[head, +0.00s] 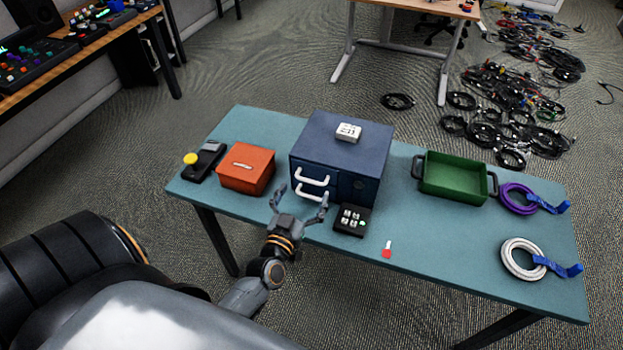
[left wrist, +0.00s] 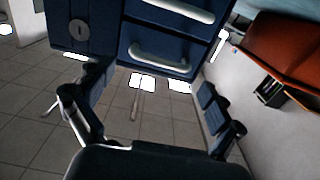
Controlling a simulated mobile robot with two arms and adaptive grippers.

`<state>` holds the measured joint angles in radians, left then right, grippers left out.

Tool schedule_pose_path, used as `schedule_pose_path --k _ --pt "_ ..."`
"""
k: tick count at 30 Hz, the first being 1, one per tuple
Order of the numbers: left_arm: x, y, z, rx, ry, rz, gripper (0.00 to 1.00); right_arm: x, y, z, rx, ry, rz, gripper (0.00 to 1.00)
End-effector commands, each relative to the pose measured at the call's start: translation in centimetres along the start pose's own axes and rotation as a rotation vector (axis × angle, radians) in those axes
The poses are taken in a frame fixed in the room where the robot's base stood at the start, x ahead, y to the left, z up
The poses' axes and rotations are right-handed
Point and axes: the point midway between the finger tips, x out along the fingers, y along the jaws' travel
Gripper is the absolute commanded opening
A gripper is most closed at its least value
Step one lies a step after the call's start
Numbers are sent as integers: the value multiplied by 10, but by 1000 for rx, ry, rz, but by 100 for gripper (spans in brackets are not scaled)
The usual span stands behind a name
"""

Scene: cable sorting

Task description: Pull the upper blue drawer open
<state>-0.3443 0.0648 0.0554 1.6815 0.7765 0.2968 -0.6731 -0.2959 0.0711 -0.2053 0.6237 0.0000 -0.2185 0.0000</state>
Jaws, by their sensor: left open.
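The blue drawer cabinet (head: 341,150) stands on the table with two drawers on its front left. The upper drawer has a white handle (head: 312,177), and the lower one has another (head: 310,193) below it. Both drawers look shut. My left gripper (head: 300,197) is open in front of them, its fingers spread to either side of the handles, with nothing held. The left wrist view looks inverted: the upper drawer handle (left wrist: 160,55) is beyond the open fingers, with a gap, and the lower handle (left wrist: 183,10) is at the top edge. My right gripper is out of view.
An orange box (head: 246,168) stands left of the cabinet. A black keypad (head: 352,220) sits close to the right of my gripper. A green tray (head: 455,178), purple cable (head: 517,199) and white cable (head: 521,259) are farther right. A red-and-white tag (head: 387,250) lies near the front edge.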

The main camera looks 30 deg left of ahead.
Motion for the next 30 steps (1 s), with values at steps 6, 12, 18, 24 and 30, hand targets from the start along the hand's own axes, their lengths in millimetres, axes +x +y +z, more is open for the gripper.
schedule_pose_path --k 6,12,18,24,30 --pt "37 0 0 1 0 1 93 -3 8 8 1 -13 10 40" --pt "50 0 1 0 -2 1 93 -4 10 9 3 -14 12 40" --pt "51 0 1 0 -2 1 93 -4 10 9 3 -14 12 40" --pt "51 0 1 1 -2 1 70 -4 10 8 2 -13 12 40" --pt "51 1 1 0 -2 2 30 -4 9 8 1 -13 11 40"
